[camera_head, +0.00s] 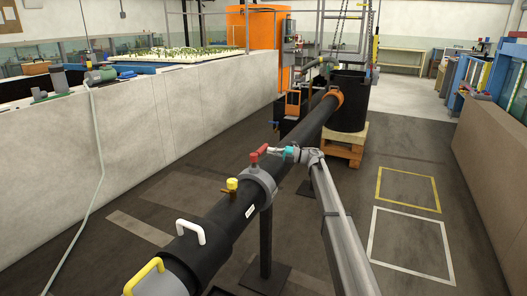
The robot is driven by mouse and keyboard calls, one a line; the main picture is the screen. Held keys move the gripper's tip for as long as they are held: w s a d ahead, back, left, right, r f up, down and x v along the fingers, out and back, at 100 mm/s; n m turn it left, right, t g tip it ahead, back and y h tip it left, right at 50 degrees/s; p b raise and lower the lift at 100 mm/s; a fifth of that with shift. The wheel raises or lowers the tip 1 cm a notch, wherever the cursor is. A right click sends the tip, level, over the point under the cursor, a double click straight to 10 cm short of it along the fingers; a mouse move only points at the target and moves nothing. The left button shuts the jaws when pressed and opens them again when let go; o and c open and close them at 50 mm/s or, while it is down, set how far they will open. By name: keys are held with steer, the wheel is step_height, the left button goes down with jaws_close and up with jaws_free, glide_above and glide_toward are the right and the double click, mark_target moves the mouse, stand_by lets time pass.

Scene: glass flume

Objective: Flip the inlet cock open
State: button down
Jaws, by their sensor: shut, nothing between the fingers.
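A valve with a red lever (257,154) sits on top of a grey collar (262,183) around the black pipe (222,222). The lever slants up to the right, toward my gripper. No label shows which of these is the inlet cock. My gripper (272,151) is shut and empty, reaching left from my wrist. Its tip is right beside the upper end of the red lever; I cannot tell whether they touch.
A white handle (191,231) and a yellow handle (144,275) stick up from the pipe's near end. A black tank (348,103) stands on a wooden pallet (345,143) at the far end. Pale walls (190,110) bound the left. Floor to the right is clear.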

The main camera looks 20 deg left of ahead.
steer(key=shift+s+d+f, duration=0.15)
steer(key=shift+d, duration=0.2)
steer(key=w+d+f+b, duration=0.2)
steer(key=w+d, duration=0.4)
steer(key=d, duration=0.4)
steer(key=shift+w+d, duration=0.3)
steer(key=shift+d, duration=0.05)
